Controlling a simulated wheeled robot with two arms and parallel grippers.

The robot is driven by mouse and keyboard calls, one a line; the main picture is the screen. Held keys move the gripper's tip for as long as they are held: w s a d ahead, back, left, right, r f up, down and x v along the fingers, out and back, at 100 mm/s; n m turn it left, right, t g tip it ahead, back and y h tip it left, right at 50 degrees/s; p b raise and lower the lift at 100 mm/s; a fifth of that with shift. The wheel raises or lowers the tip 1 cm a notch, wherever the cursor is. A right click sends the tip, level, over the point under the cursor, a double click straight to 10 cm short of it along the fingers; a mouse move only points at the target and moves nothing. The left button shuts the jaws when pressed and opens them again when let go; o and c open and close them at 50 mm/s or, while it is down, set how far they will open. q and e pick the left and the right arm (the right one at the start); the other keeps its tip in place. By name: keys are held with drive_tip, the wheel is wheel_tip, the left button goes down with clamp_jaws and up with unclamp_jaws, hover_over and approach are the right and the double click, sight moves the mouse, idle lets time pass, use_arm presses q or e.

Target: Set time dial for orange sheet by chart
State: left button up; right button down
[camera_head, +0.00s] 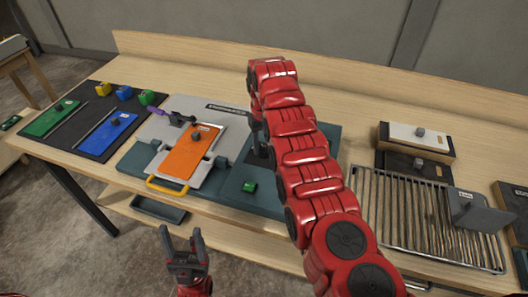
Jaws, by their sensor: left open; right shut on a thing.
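The orange sheet (184,163) lies in a light tray on the grey and teal console (242,172), with a dark knob on it. My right arm reaches over the console. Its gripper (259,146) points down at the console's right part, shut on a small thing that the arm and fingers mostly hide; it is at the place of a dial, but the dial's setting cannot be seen. My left gripper (183,243) is open and empty, in front of the table edge. I cannot make out a readable chart.
A yellow handle (167,187) and a green button (249,187) are on the console's front. Green (48,120) and blue (107,133) sheets lie on a dark mat at left. A wire rack (410,215) and stacked boards (417,136) are at right.

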drive_tip(key=shift+f+m+b, duration=0.1)
drive_tip(key=shift+m+b, duration=0.75)
drive_tip(key=shift+m, duration=0.15)
drive_tip(key=shift+m+b, duration=0.35)
drive_tip(key=shift+m, duration=0.15)
drive_tip(key=shift+w+r, duration=0.1)
drive_tip(key=shift+r, duration=0.1)
drive_tip(key=shift+c, duration=1.8)
unclamp_jaws()
